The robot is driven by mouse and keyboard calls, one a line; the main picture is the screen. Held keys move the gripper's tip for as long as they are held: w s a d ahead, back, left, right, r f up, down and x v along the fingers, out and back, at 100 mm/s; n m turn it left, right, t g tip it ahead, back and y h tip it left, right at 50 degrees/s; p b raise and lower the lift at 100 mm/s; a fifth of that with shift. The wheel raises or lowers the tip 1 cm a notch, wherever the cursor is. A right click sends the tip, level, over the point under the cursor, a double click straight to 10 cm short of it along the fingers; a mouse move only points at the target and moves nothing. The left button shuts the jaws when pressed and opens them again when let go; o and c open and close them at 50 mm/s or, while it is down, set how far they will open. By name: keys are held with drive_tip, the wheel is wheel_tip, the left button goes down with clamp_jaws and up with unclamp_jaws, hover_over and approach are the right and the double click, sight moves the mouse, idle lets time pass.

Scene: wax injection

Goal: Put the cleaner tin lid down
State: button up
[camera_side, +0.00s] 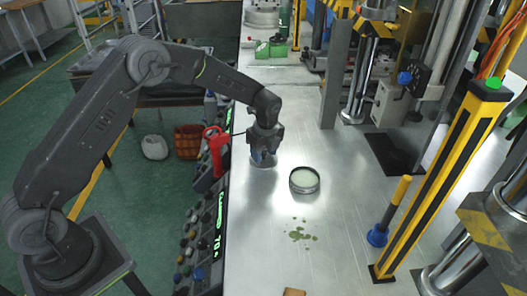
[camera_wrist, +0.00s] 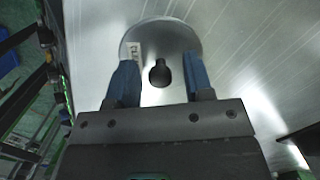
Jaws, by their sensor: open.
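The cleaner tin lid (camera_wrist: 165,34) is a round grey disc with a dark knob (camera_wrist: 160,73) at its middle and a small pale label near its left edge. It appears to lie flat on the metal table, left of the open tin (camera_side: 304,180), which has pale contents. My gripper (camera_wrist: 159,64) is open over the lid, with one blue finger on each side of the knob. Gaps show between the knob and both fingers. In the side view my gripper (camera_side: 263,156) is low over the table and hides much of the lid.
Green spots (camera_side: 301,234) mark the metal table (camera_side: 262,220) in front of the tin. A yellow-handled tool with a blue end (camera_side: 378,234) stands at the right, beside a yellow-black post (camera_side: 436,185). A control panel (camera_side: 205,232) runs along the left edge.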

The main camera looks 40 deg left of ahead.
sight(267, 161)
drive_tip(key=shift+r, duration=0.1)
drive_tip(key=s+d+r+n+t, duration=0.1)
drive_tip(key=s+r+n, duration=0.15)
drive_tip(key=r, duration=0.75)
drive_tip(key=s+r+n, duration=0.1)
drive_tip(key=s+r, duration=0.2)
drive_tip(key=r, duration=0.6)
drive_tip(key=s+r+n+t, duration=0.2)
drive_tip(key=s+r+n, duration=0.4)
drive_tip(key=s, duration=0.4)
drive_tip(key=s+f+n+t+h, duration=0.1)
drive_tip(key=s+n+t, duration=0.1)
drive_tip(key=s+n, duration=0.8)
drive_tip(key=s, duration=0.7)
drive_tip(key=shift+s+d+f+n, duration=0.2)
drive_tip(key=shift+d+n, duration=0.1)
drive_tip(key=shift+n, duration=0.05)
